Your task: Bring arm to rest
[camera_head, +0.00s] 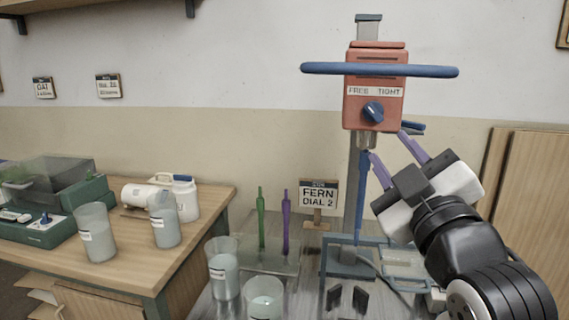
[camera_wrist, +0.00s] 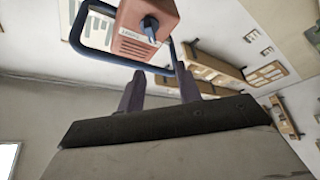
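My gripper (camera_head: 387,143) is at the right in the head view, raised and tilted up to the left. Its two purple fingers are apart with nothing between them. The fingers also show apart in the wrist view (camera_wrist: 161,78). Just beyond the fingertips is the orange mixer head (camera_head: 375,105) with a blue handlebar (camera_head: 330,68) and a blue dial knob (camera_head: 373,111) between the words FREE and TIGHT. The mixer head also shows in the wrist view (camera_wrist: 135,40). I cannot tell whether a finger touches the mixer.
A blue shaft (camera_head: 363,200) hangs under the mixer head. A green paddle (camera_head: 262,220) and a purple paddle (camera_head: 286,222) stand left of it, before a sign (camera_head: 318,195) reading FERN DIAL 2. Buckets (camera_head: 223,268) stand at the front. A wooden table (camera_head: 130,270) holds more containers.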

